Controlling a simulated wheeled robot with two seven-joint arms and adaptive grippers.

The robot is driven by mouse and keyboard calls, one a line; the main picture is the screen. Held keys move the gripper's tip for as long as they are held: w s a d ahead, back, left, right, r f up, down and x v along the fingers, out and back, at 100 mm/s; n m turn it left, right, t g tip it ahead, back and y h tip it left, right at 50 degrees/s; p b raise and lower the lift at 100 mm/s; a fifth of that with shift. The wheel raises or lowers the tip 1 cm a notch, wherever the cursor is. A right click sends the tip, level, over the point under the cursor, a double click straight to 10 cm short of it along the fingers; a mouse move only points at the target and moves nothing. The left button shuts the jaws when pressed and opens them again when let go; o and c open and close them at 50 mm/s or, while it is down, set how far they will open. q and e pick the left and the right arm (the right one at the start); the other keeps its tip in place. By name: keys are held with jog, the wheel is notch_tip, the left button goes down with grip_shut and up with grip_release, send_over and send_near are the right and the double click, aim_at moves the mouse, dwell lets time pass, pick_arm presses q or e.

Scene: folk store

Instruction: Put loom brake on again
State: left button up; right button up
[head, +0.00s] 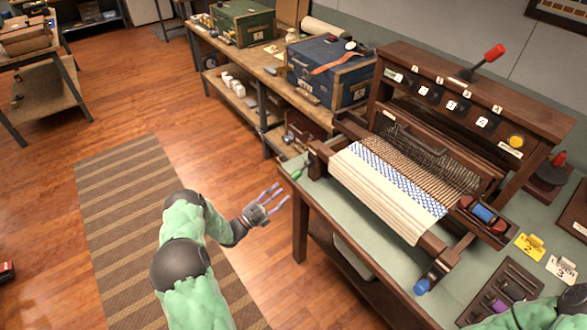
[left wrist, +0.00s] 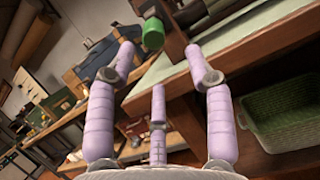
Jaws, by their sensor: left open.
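The wooden loom (head: 400,170) stands on a green-topped table, with cream and blue-checked cloth across its front. A green-ended handle (head: 297,173) sticks out at its front left corner; its green end (left wrist: 152,35) is close in the left wrist view. A blue knob (head: 421,287) is at the front right corner and a red-knobbed lever (head: 494,53) stands on top. I cannot tell from markings which is the brake. My left gripper (head: 273,197) is open and empty, just left of the green handle and apart from it; its spread fingers (left wrist: 163,75) frame the table edge. My right gripper is out of view.
A workbench (head: 262,70) behind holds a blue chest (head: 328,75) and a green chest (head: 240,22). A green basket (left wrist: 285,115) sits under the table. Yellow (head: 529,246) and white tags lie right of the loom. The striped rug area is clear.

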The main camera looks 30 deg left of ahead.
aim_at(299, 173)
pick_arm(q)
jog(key=x, duration=0.3)
jog(key=b+x, duration=0.1)
jog(key=x, duration=0.3)
jog(key=a+x, duration=0.1)
jog(key=x, duration=0.2)
jog(key=shift+w+d+r+b, duration=0.2)
jog(key=shift+w+r+b, duration=0.1)
jog(key=shift+r, duration=0.2)
